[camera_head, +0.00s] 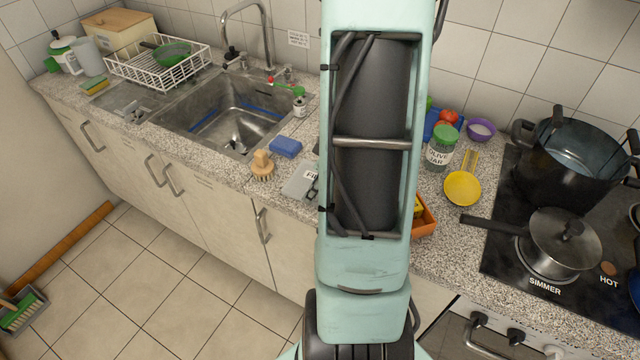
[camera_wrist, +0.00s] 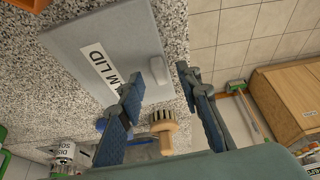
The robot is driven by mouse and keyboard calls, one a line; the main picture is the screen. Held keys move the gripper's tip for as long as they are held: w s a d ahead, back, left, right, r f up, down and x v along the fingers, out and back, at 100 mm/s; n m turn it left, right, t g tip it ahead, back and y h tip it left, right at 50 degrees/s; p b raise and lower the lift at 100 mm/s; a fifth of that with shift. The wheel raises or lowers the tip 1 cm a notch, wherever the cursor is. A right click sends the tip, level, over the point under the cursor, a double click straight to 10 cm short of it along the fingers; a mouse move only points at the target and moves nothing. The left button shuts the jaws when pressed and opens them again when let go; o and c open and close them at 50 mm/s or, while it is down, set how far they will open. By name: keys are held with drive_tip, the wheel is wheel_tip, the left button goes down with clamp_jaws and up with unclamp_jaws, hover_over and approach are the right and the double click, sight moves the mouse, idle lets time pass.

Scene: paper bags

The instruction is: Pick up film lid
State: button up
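The film lid is a flat grey plate (camera_wrist: 75,45) with a white label reading "LM LID" and a raised light grey block (camera_wrist: 154,61) near one edge. It lies on the speckled counter. In the head view the lid (camera_head: 294,186) shows at the counter's front edge, partly hidden by my arm. My gripper (camera_wrist: 170,70) is open at the lid's edge in the wrist view. One fingertip overlaps the lid beside the block; the other is beyond the edge. I cannot tell whether they touch it. The head view mostly hides my gripper.
A wooden brush (camera_head: 262,165) and a blue sponge (camera_head: 286,147) lie left of the lid, near the sink (camera_head: 175,118). An orange tray (camera_head: 426,222) is to the right. An olive jar (camera_head: 441,150), yellow ladle (camera_head: 463,187) and stove pots (camera_head: 558,245) stand further right.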

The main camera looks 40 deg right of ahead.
drive_tip(key=shift+w+f, duration=0.1)
drive_tip(key=shift+f, duration=0.2)
clamp_jaws()
drive_tip(key=shift+w+r, duration=0.1)
drive_tip(key=shift+r, duration=0.1)
